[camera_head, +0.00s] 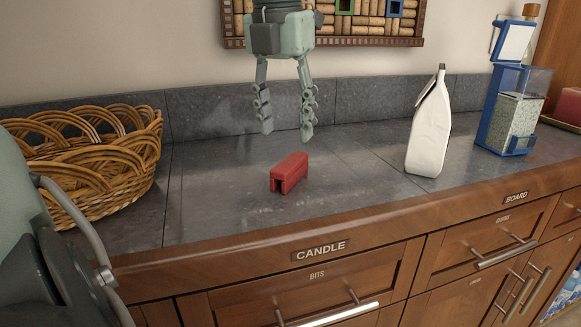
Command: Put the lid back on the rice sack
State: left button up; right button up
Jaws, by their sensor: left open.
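A white sack (430,135) stands upright on the grey counter, right of centre. Its top narrows to a point with a small dark tip, and a folded flap shows on its left side. A small red block (289,173) with a dark slot in its near end lies on the counter left of the sack; it may be the sack's lid. My left gripper (287,131) hangs pointing down above and slightly behind the red block. Its fingers are spread, with nothing between them. My right gripper is out of view.
A wicker basket (100,160) stands on the left. A blue-framed clear container (514,115) of pale grains, its lid raised, stands right of the sack. A red item on a tray (560,124) is at far right. The counter (350,175) between block and sack is clear.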

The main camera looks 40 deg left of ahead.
aim_at(290, 161)
pick_arm(q)
jog(key=shift+w+f, duration=0.2)
jog(key=shift+f, duration=1.1)
jog(key=shift+f, duration=0.3)
jog(key=f, duration=0.3)
jog(key=shift+w+f+p, duration=0.3)
jog(key=shift+w+f, duration=0.05)
jog(key=shift+f, duration=0.45)
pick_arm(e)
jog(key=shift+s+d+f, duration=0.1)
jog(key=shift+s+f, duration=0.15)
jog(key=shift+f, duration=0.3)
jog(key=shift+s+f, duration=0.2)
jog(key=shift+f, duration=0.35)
pick_arm(q)
jog(key=shift+c, duration=0.5)
jog(key=c, duration=0.9)
